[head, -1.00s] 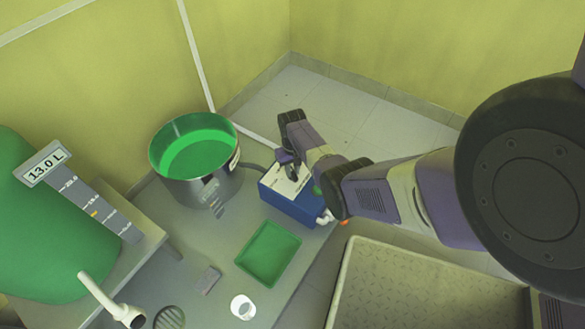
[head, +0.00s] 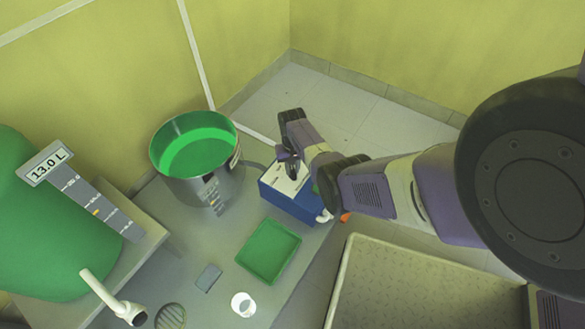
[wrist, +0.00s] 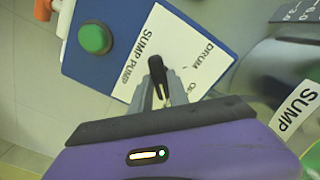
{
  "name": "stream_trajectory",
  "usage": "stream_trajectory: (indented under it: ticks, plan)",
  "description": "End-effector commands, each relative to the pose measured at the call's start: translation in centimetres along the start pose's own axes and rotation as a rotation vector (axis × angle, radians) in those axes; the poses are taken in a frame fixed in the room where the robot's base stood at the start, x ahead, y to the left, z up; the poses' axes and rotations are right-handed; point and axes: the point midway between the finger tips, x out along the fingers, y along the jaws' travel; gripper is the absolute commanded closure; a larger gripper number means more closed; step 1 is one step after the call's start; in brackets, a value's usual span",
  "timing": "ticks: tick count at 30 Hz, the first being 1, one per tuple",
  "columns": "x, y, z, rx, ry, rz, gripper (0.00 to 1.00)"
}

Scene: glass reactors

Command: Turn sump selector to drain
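The blue sump pump box (head: 285,206) stands on the grey table beside the steel pot. Its white label panel (wrist: 205,35) shows SUMP PUMP, DRUM and a partly hidden word starting with O. My gripper (wrist: 165,85) is over this panel, with its fingers down at the selector area near the lettering. It also shows over the box in the head view (head: 290,167).
A green button (wrist: 95,38) is on the box. A steel pot (head: 205,178) with green liquid stands beside it, near a SUMP label (wrist: 298,106). A green tray (head: 268,252) and white cup (head: 243,304) are in front. A green vessel (head: 50,235) reads 13.0 L.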

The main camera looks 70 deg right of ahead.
Motion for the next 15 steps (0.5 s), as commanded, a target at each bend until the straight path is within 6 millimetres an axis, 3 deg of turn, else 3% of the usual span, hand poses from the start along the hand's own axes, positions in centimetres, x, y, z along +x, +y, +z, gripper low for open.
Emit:
stream_trajectory:
  ticks: [1,3,15]
  plan:
    - [0.02,-0.01,0.01,0.001,0.0,-0.001,0.68]
    - [0.02,-0.01,0.01,0.0,0.0,0.0,0.58]
    - [-0.87,0.0,0.0,-0.002,0.0,0.0,0.58]
